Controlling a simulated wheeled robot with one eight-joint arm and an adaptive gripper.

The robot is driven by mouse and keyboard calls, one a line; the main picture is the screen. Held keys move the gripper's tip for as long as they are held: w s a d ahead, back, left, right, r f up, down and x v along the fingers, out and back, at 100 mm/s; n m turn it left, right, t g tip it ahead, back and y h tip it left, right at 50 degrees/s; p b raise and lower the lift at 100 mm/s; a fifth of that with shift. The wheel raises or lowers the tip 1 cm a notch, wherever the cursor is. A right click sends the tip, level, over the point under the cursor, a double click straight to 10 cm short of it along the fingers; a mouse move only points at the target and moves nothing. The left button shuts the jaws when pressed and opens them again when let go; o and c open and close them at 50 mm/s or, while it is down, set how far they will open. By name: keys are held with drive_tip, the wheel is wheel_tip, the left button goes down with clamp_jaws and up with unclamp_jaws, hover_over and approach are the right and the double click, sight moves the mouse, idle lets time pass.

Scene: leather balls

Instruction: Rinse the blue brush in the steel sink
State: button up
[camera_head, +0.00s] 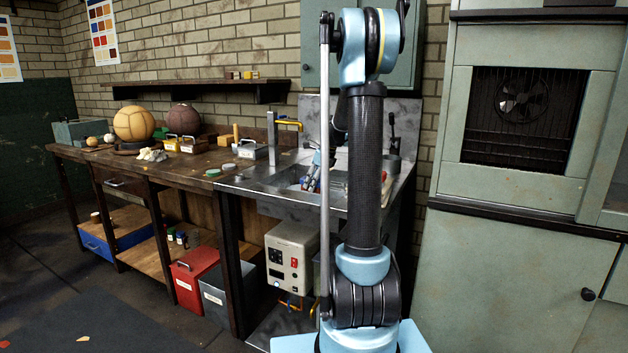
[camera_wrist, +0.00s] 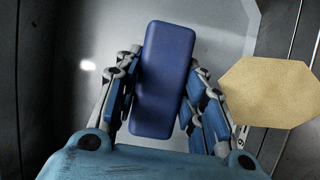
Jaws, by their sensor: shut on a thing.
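My gripper (camera_wrist: 163,66) is shut on the blue brush (camera_wrist: 165,85), with one finger on each long side. The brush shows as a plain blue block, and no bristles are visible from above. Grey metal of the steel sink (camera_wrist: 85,100) lies beneath it in the wrist view. In the head view my gripper (camera_head: 311,180) is low over the steel sink (camera_head: 258,187), partly hidden behind my arm. The brush cannot be made out there. How deep it sits in the basin, and whether it touches water, I cannot tell.
A tan octagonal shape (camera_wrist: 268,92) is close on the right in the wrist view. The wooden bench (camera_head: 120,167) to the left holds balls (camera_head: 134,123) and boxes. A green cabinet (camera_head: 500,270) stands right.

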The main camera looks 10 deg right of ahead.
drive_tip(key=shift+f, duration=2.55)
drive_tip(key=shift+r, duration=0.1)
drive_tip(key=shift+r, duration=6.55)
drive_tip(key=shift+r, duration=2)
